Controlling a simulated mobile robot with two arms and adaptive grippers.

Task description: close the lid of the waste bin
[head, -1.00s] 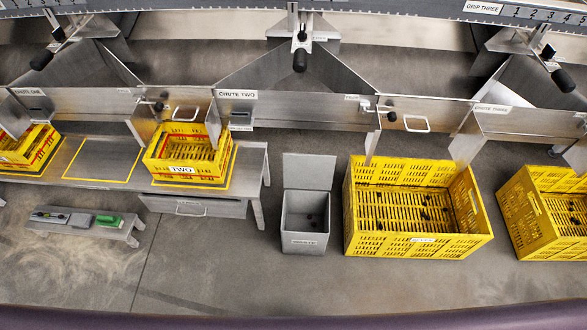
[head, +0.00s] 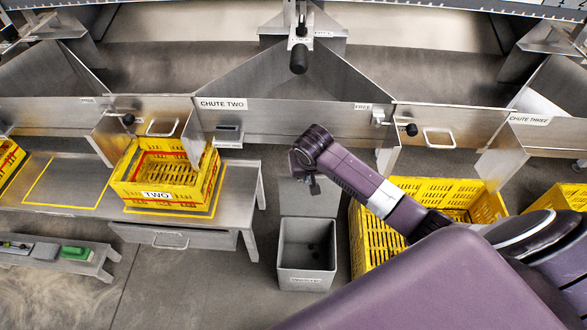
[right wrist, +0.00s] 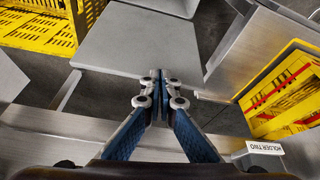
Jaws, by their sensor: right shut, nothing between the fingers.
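The grey waste bin (head: 306,255) stands on the floor with its mouth open and a few dark bits inside. Its flat grey lid (head: 292,198) stands raised at the back edge, partly covered by my right arm. My right gripper (head: 314,188) is just above the lid's upper part in the head view; whether it touches cannot be told. In the right wrist view the fingers (right wrist: 160,80) are shut and empty, in front of the flat grey lid panel (right wrist: 138,42). My left gripper is not in view.
A large yellow crate (head: 368,245) stands right of the bin, partly hidden by my arm. A metal bench (head: 245,200) with a yellow crate (head: 150,190) labelled TWO is at left. The chute two panel (head: 270,112) is behind the bin. Floor in front is clear.

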